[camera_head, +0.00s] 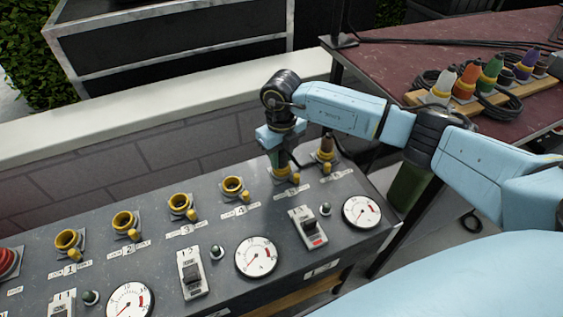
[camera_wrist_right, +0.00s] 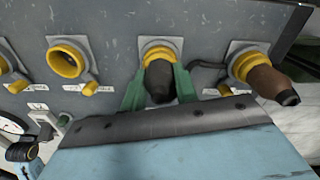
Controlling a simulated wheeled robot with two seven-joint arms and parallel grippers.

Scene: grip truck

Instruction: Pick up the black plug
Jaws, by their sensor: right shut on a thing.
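The black plug (camera_wrist_right: 159,82) sits in a yellow-ringed socket (camera_wrist_right: 160,52) on the grey panel in the right wrist view. The green fingers of my right gripper (camera_wrist_right: 160,90) are shut on it, one on each side. In the head view my right gripper (camera_head: 281,158) reaches down over the fifth socket and mostly hides the plug. My left gripper is not in view.
A brown plug (camera_head: 326,146) stands in the socket just right of my gripper. Several empty yellow sockets (camera_head: 179,204) run to the left. Gauges (camera_head: 257,257) and switches line the panel's front. Coloured plugs (camera_head: 466,82) stand on a wooden board at the right.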

